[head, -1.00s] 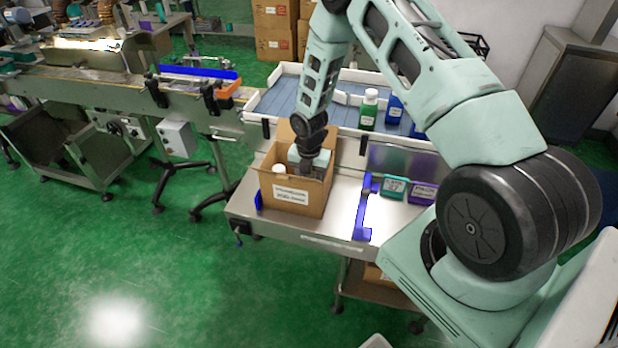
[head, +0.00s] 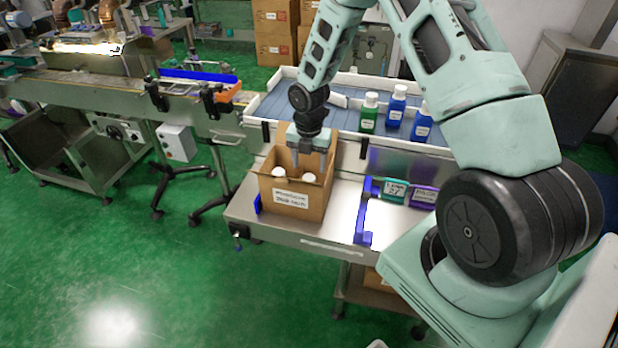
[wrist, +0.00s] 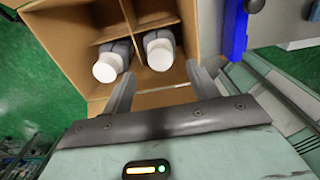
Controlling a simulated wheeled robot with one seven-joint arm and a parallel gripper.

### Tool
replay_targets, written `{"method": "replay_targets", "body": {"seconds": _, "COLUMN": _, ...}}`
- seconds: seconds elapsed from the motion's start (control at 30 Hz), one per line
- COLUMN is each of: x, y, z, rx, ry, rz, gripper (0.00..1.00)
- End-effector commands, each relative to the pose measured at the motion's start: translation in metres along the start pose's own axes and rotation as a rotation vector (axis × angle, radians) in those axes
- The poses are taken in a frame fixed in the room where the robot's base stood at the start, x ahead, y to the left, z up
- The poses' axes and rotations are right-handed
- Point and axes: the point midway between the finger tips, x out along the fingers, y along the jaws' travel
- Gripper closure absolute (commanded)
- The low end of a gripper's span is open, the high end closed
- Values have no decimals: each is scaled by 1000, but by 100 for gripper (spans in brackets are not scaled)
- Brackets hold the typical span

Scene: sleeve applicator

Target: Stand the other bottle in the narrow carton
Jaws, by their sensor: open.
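The open brown carton (head: 284,205) stands on the steel table, a printed label on its front. Two white-capped bottles stand inside: a left bottle (head: 278,173) and a right bottle (head: 308,178). In the wrist view the left bottle (wrist: 110,64) and right bottle (wrist: 159,50) are upright in neighbouring compartments, with a cardboard divider between them. Only caps and shoulders show. My gripper (head: 309,164) is over the rear of the carton. In the wrist view its two fingers (wrist: 162,88) are apart with nothing between them, beside the right bottle.
A green bottle (head: 369,114) and two blue bottles, one at the back (head: 396,105) and one in front (head: 422,122), stand in the white-walled tray behind. A blue bracket (head: 368,212), a teal box (head: 395,190) and a purple box (head: 423,197) are right of the carton.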

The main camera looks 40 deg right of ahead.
Motion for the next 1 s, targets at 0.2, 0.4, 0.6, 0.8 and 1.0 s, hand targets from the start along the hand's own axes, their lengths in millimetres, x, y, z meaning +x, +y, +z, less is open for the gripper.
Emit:
{"method": "replay_targets", "body": {"seconds": 0.2, "x": -36, "y": 0, "z": 1, "rx": 1, "ry": -2, "rz": 1, "gripper": 41}}
{"method": "replay_targets", "body": {"seconds": 0.4, "x": -54, "y": 2, "z": -5, "rx": 14, "ry": -1, "rz": 1, "gripper": 41}}
{"method": "replay_targets", "body": {"seconds": 0.6, "x": -101, "y": 30, "z": -77, "rx": 241, "ry": 3, "rz": 12, "gripper": 41}}
{"method": "replay_targets", "body": {"seconds": 0.8, "x": -162, "y": 33, "z": -203, "rx": 674, "ry": 20, "rz": 16, "gripper": 41}}
{"method": "replay_targets", "body": {"seconds": 1.0, "x": -201, "y": -8, "z": -311, "rx": 1113, "ry": 39, "rz": 10, "gripper": 41}}
